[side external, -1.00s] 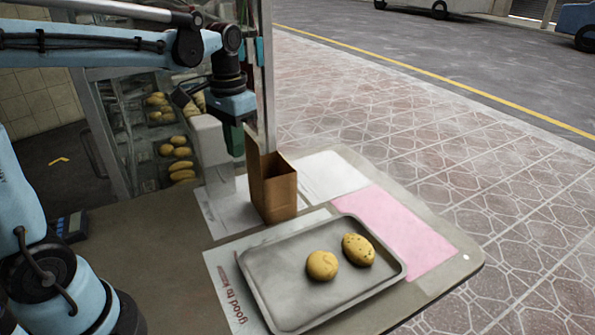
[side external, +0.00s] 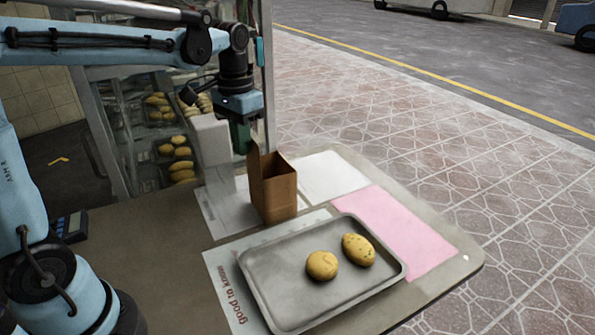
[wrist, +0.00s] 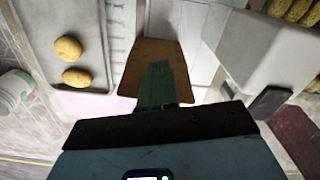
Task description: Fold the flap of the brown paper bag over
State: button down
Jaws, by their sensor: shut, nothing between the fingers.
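The brown paper bag (side external: 274,196) stands upright on the table in the side view, its top open and its taller back flap (side external: 254,160) sticking up. In the wrist view the bag (wrist: 150,57) lies beyond my fingers, which cover part of it. My gripper (side external: 241,148) is just behind and above the flap in the side view, pointing down. Its green fingers (wrist: 157,80) are together in the wrist view, with nothing held. The fingertips are partly hidden behind the flap, and I cannot tell whether they touch it.
A metal tray (side external: 268,300) with two round breads (side external: 322,265) lies in front of the bag. A pink sheet (side external: 405,235) and a white sheet (side external: 325,178) lie to the right. A white box (side external: 211,140) stands close left of my gripper, before the glass display case.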

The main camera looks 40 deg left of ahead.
jog(key=shift+w+d, duration=0.25)
jog(key=shift+w, duration=0.65)
jog(key=shift+w+d+f, duration=0.1)
jog(key=shift+w+d, duration=0.15)
jog(key=shift+w, duration=0.45)
jog(key=shift+w+d+f, duration=0.1)
jog(key=shift+w+d, duration=0.15)
jog(key=shift+w, duration=0.4)
jog(key=shift+w+d+f, duration=0.2)
jog(key=shift+w+f, duration=0.15)
jog(key=shift+w, duration=0.2)
jog(key=shift+w+d+f, duration=0.2)
jog(key=shift+w+f, duration=0.1)
jog(key=shift+w, duration=0.25)
jog(key=shift+f, duration=0.15)
notch_tip(320, 180, up, 9)
dwell(0.5)
